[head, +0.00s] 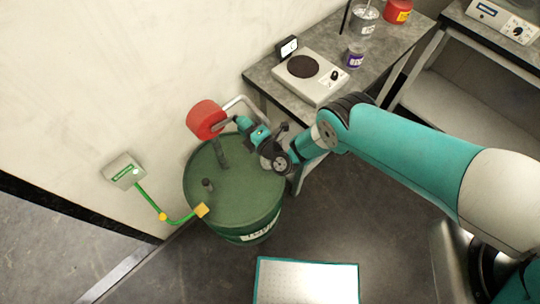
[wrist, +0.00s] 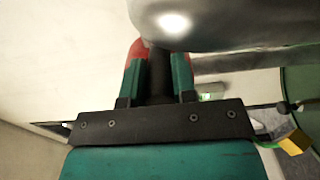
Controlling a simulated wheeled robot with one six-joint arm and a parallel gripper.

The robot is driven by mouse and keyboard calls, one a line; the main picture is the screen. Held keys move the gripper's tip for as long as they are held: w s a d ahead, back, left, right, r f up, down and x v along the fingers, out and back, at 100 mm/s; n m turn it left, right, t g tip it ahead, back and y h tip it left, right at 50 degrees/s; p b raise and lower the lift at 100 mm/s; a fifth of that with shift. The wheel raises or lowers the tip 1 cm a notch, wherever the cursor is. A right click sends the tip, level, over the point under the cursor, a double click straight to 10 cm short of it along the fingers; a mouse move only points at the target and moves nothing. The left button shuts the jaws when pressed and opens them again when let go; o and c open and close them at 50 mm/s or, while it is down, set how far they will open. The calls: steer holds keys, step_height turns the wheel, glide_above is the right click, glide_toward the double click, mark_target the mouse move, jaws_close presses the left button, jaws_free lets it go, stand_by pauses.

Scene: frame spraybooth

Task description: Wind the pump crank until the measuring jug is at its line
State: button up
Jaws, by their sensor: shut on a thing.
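A green drum (head: 232,185) stands on the floor by the wall. A red pump body (head: 205,119) sits above it, with a grey spout pipe (head: 240,100) bending toward the bench. My gripper (head: 242,124) is at the pump's crank, just right of the red body. In the wrist view its two teal fingers are shut on the dark crank handle (wrist: 159,75), with the red pump body (wrist: 138,47) behind. A blurred silvery surface covers the top of that view. I cannot make out the measuring jug or its line; my arm hides part of the area beside the drum.
A grey bench (head: 385,55) holds a hotplate (head: 312,77), a small black device (head: 287,47) and several cans. A yellow clamp (head: 201,210) on a green cable sits at the drum's rim. A pale teal-edged panel (head: 305,283) is in front; floor around it is clear.

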steer(key=shift+s+a+f+b, duration=0.2)
steer(key=shift+s+f+b, duration=0.05)
steer(key=shift+f+b, duration=0.3)
steer(key=shift+s+a+f+b, duration=0.2)
steer(key=shift+s+f+b, duration=0.05)
steer(key=shift+f+b, duration=0.3)
steer(key=shift+s+a+f+b, duration=0.25)
steer(key=shift+f+b, duration=0.2)
steer(key=shift+f, duration=0.2)
steer(key=shift+d, duration=0.1)
steer(key=o, duration=0.6)
steer(key=shift+c, duration=0.2)
steer(key=shift+r+p, duration=0.1)
steer(key=shift+p, duration=0.25)
steer(key=c, duration=0.6)
steer(key=shift+o, duration=0.2)
